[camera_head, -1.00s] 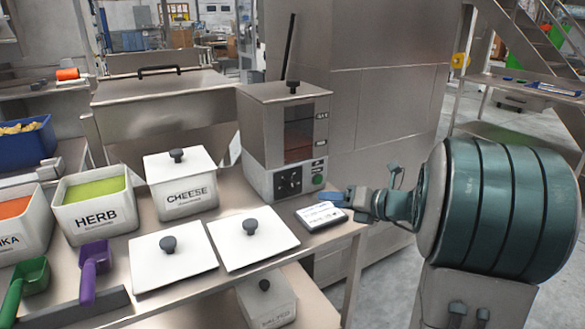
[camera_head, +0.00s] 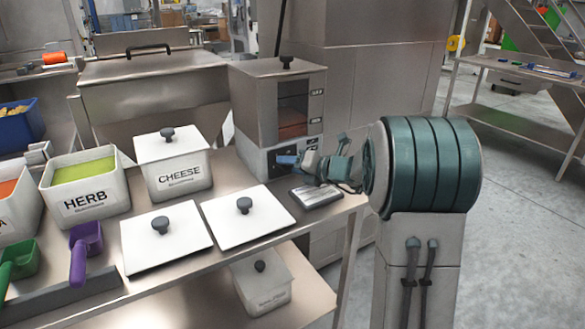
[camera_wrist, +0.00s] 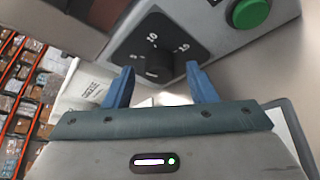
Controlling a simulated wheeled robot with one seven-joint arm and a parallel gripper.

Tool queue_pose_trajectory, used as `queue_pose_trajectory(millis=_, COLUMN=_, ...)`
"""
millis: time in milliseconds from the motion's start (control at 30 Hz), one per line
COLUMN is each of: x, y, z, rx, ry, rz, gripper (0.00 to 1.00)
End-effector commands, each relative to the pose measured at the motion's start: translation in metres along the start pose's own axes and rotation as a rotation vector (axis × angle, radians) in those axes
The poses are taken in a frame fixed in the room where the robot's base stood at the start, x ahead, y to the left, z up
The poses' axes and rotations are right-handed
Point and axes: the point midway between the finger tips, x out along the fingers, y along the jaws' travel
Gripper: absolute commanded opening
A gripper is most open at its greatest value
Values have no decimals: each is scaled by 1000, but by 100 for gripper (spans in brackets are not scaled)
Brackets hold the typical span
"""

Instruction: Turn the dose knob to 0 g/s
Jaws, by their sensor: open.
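The dose knob (camera_wrist: 155,68) is a dark round knob on a black dial plate (camera_wrist: 135,45) marked 5, 10 and 15. The wrist view shows it between the tips of my gripper's blue fingers (camera_wrist: 160,70), one on each side. I see no clear contact, and the knob's exact setting is hard to read. The dosing machine (camera_head: 255,115) is a steel box with a window. In the head view my gripper (camera_head: 287,159) is at its front panel and hides most of the dial. My gripper is open and holds nothing.
A green button (camera_wrist: 250,12) sits right of the dial. A grey tablet-like scale (camera_head: 316,196) lies on the bench below my gripper. The cheese bin (camera_head: 178,182) stands left of the machine, with white lids (camera_head: 247,228) in front. Open floor is at right.

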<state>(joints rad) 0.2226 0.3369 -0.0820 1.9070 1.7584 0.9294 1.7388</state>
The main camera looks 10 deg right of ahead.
Motion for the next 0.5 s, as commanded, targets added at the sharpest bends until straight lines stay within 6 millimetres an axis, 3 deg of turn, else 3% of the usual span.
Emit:
queue_pose_trajectory(millis=300, x=3, y=0, z=0, rx=0, ry=0, rz=1, gripper=51)
queue_pose_trajectory(millis=467, x=3, y=0, z=0, rx=0, ry=0, rz=1, gripper=7)
queue_pose_trajectory(millis=500, x=3, y=0, z=0, rx=0, ry=0, rz=1, gripper=7)
